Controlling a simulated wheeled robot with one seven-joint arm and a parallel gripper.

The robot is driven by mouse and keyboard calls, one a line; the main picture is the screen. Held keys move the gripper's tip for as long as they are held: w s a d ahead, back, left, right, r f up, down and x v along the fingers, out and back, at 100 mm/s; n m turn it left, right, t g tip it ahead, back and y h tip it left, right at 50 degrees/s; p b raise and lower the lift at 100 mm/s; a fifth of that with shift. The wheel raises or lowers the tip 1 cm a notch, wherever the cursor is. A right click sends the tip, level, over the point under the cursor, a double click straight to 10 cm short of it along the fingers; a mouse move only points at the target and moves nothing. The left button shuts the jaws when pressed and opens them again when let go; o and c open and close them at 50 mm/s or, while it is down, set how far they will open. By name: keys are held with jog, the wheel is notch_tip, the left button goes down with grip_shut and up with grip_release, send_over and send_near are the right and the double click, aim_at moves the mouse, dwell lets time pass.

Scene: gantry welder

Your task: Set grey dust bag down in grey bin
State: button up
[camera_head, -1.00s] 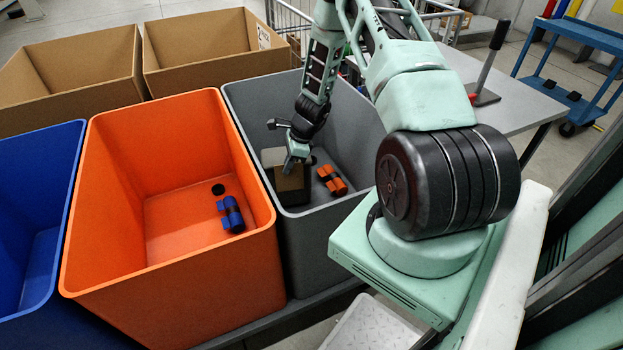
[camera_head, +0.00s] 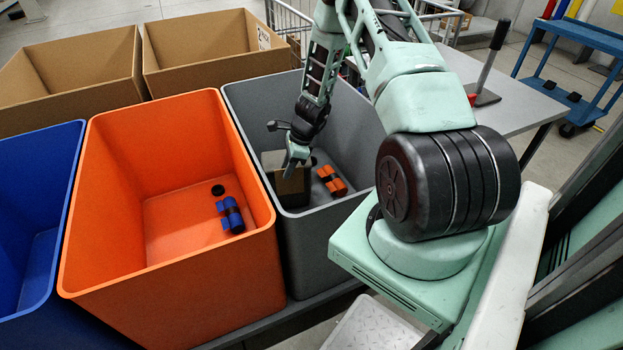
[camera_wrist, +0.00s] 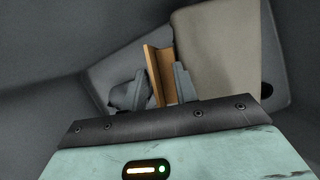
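The grey dust bag (camera_wrist: 215,50) is boxy, with a broad grey-beige face in the wrist view and a brown, card-like plate (camera_wrist: 158,75) beside it. In the head view the dust bag (camera_head: 292,188) is low inside the grey bin (camera_head: 318,236), near its front left corner. My gripper (camera_head: 292,170) reaches down into this bin. In the wrist view my gripper (camera_wrist: 162,88) has one finger on each side of the brown plate and appears shut on it. The underside of the bag is hidden, so I cannot tell whether it touches the floor.
An orange and black item (camera_head: 332,180) lies in the grey bin, right of the bag. The orange bin (camera_head: 180,290) stands left, holding a blue and black item (camera_head: 230,214). A blue bin (camera_head: 50,215) and cardboard boxes (camera_head: 75,65) (camera_head: 205,45) are further out.

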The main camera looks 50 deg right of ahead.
jog(key=p+v, duration=0.3)
jog(key=v, duration=1.4)
jog(key=shift+r, duration=0.25)
jog(key=shift+a, duration=0.1)
